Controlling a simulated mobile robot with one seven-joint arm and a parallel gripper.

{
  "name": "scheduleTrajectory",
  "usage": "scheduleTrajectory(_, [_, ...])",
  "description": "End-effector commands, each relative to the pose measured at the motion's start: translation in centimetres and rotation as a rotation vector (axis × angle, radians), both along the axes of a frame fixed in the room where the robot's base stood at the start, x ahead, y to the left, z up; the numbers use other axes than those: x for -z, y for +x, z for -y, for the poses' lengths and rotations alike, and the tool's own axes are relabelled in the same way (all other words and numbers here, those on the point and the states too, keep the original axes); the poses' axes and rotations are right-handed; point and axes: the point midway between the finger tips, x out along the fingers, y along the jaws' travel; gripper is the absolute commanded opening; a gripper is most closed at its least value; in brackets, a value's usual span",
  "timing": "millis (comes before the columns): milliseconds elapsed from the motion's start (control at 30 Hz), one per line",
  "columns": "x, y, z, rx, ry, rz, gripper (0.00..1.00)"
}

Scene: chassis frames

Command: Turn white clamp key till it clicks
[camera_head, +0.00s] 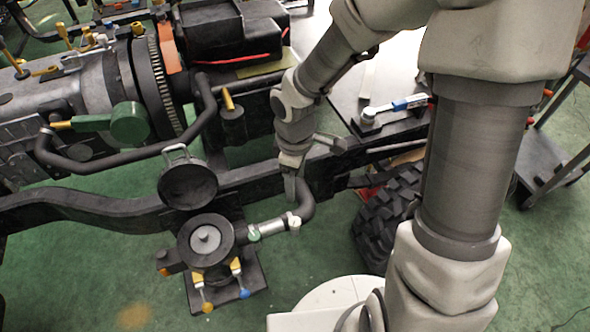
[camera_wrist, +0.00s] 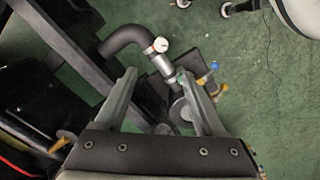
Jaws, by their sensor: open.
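The white clamp key (camera_head: 294,222) sits on the silver pipe section (camera_head: 270,228) beside the black elbow hose. In the wrist view the white key (camera_wrist: 161,44) shows as a pale round knob at the hose end, beyond my fingertips. My gripper (camera_head: 290,190) points down just above and behind the key in the head view. In the wrist view my gripper (camera_wrist: 157,74) is open, with the silver pipe visible between and beyond its fingers. Nothing is held. A green clamp key (camera_head: 253,232) sits at the pipe's other end.
A round black housing (camera_head: 205,242) with yellow and blue-tipped levers stands left of the pipe. An open round lid (camera_head: 188,186) is behind it. The dark chassis rail (camera_head: 125,212) runs close behind my gripper. A tire (camera_head: 390,218) lies to the right. Green floor is clear in front.

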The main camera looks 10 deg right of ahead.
Motion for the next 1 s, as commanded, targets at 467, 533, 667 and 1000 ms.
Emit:
scheduleTrajectory(467, [7.1,-0.2,-0.4,-0.022,0.008,-0.014,0.71])
scheduleTrajectory(533, [8.7,-0.2,-0.4,-0.022,0.008,-0.013,0.71])
scheduleTrajectory(667, [11.5,-0.2,-0.4,-0.021,0.007,-0.013,0.71])
scheduleTrajectory(1000, [17.0,-0.1,-0.4,-0.019,0.007,-0.010,0.71])
